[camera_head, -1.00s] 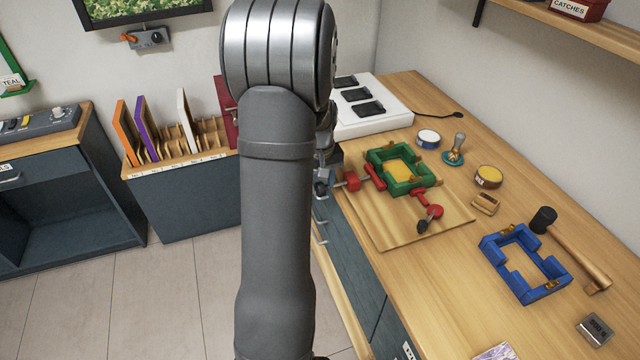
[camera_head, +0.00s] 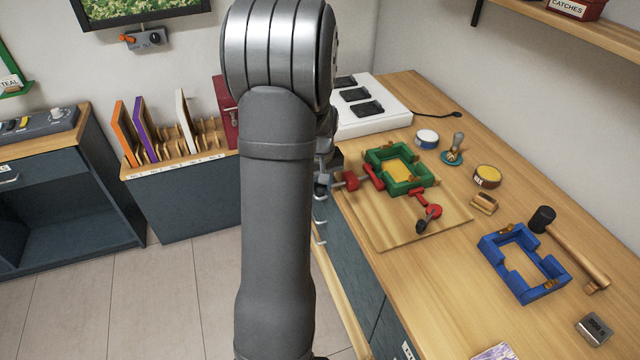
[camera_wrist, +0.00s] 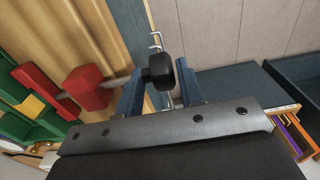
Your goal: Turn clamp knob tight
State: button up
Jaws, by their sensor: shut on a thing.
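The green frame fixture (camera_head: 372,157) stands on a wooden board, with red clamps on its near sides. The left clamp has a red block (camera_head: 351,180) and a thin rod running left. In the wrist view its red block (camera_wrist: 88,87) and rod lead to a black knob (camera_wrist: 161,67). My gripper (camera_wrist: 159,78) is shut on this knob, with a blue finger on each side. In the head view my arm hides most of the gripper and the knob. A second red clamp (camera_head: 435,211) with a black knob (camera_head: 424,226) stands at the fixture's front.
The wooden board (camera_head: 405,236) lies at the bench's left edge. A blue frame (camera_head: 497,268), mallet (camera_head: 568,249), wax tin (camera_head: 487,177) and stamp (camera_head: 454,154) stand to the right. A white unit (camera_head: 372,122) is behind. A panel rack (camera_head: 180,155) is at left.

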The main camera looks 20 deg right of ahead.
jog(key=shift+s+a+t, duration=0.15)
jog(key=shift+t, duration=0.6)
jog(key=shift+s+a+t, duration=0.15)
jog(key=shift+t, duration=0.6)
jog(key=shift+s+f+t, duration=0.1)
jog(key=shift+t, duration=0.5)
jog(key=shift+s+t, duration=0.1)
jog(key=shift+t, duration=0.8)
jog(key=o, duration=0.7)
jog(key=shift+d, duration=0.1)
jog(key=shift+s+r, duration=0.2)
jog(key=shift+r, duration=0.1)
jog(key=v, duration=1.6)
jog(key=shift+s+r, duration=0.2)
jog(key=shift+r, duration=0.05)
